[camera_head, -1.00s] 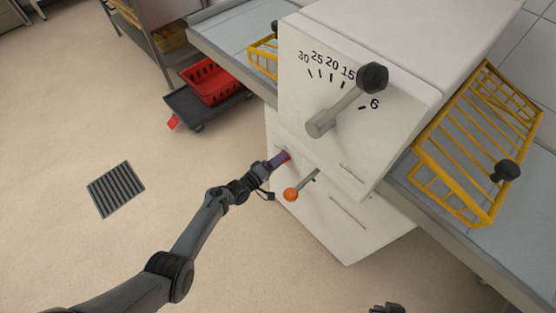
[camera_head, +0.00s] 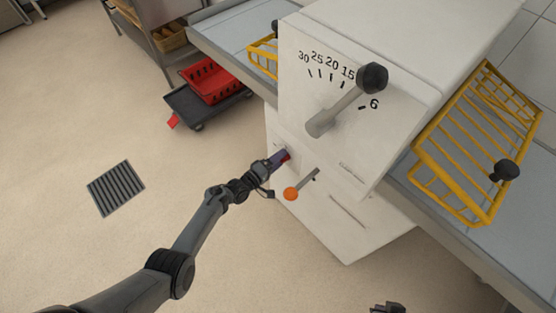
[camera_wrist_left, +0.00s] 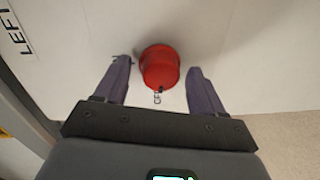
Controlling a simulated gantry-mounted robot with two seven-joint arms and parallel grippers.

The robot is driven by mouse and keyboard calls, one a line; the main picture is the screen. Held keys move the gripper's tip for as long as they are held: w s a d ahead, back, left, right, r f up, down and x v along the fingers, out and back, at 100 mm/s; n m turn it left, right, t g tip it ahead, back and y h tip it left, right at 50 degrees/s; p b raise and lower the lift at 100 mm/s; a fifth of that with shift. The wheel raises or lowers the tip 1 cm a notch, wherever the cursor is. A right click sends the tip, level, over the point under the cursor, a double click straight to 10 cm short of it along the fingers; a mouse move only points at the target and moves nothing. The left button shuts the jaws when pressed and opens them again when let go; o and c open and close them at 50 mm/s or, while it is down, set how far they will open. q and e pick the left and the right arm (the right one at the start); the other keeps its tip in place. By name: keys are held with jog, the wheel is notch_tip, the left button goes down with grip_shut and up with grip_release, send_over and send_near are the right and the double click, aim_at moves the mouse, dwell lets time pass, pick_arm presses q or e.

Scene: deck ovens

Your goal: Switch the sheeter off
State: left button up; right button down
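The sheeter (camera_head: 345,165) is a white machine with a numbered dial scale, a large black-knobbed lever (camera_head: 345,100) and a small orange-knobbed lever (camera_head: 291,194). A red button (camera_wrist_left: 160,67) sits on its white face in the left wrist view, with a small partly hidden label below it. My left gripper (camera_head: 281,158) is close to this face, its two purple fingers apart, one on each side of the button with gaps between. In the head view the fingers mostly cover the button. A dark piece at the bottom edge, likely my right gripper (camera_head: 387,308), is mostly cut off.
Yellow wire guards (camera_head: 478,140) stand over the conveyor tables on both sides of the sheeter. A red crate (camera_head: 210,82) rests on a dark dolly (camera_head: 190,108) at the back left. A floor grate (camera_head: 115,189) lies in open floor at left.

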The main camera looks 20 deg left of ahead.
pick_arm(q)
jog(key=shift+s, duration=0.1)
jog(key=p+v, duration=0.5)
jog(key=v, duration=0.5)
jog(key=shift+s, duration=0.35)
jog(key=shift+a, duration=0.15)
